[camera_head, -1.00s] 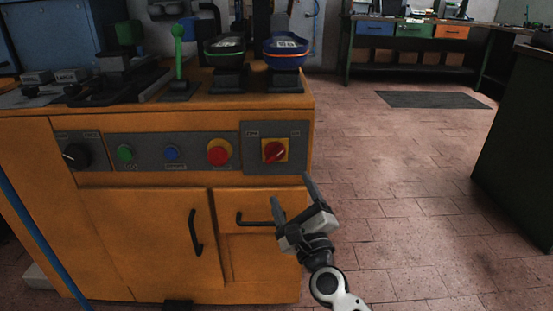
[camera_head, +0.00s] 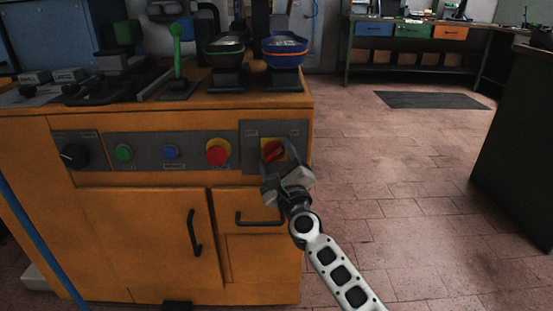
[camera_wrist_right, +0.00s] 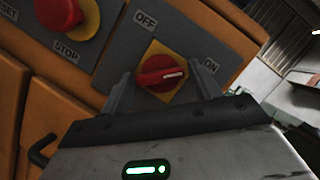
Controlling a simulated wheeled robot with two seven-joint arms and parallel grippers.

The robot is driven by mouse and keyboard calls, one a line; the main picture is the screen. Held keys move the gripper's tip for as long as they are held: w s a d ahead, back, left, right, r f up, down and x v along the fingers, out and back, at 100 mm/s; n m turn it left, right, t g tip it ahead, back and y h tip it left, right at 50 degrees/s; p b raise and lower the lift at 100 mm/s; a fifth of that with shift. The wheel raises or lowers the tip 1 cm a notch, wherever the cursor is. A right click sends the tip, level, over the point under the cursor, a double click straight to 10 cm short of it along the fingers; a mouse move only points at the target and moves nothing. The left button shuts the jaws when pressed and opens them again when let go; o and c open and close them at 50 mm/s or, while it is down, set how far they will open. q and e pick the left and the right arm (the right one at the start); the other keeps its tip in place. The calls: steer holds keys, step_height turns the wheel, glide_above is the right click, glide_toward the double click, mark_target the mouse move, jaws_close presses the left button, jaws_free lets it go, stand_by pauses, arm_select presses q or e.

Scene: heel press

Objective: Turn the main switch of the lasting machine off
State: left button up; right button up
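The main switch (camera_head: 272,150) is a red rotary knob on a yellow square plate, at the right end of the orange machine's front panel. In the right wrist view, the red knob (camera_wrist_right: 155,75) has a white mark on its end that points right, towards the ON label (camera_wrist_right: 212,65). The OFF label (camera_wrist_right: 146,19) is above it. My right gripper (camera_head: 280,166) is open just in front of the switch. In the wrist view, its fingers (camera_wrist_right: 165,88) stand on either side of the knob with gaps. My left gripper is out of view.
Left of the switch are a red stop button (camera_head: 218,153), a blue button (camera_head: 171,152), a green button (camera_head: 124,152) and a black dial (camera_head: 73,156). A drawer handle (camera_head: 258,219) sits below. The floor to the right is free.

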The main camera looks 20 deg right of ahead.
steer(key=c, duration=0.6)
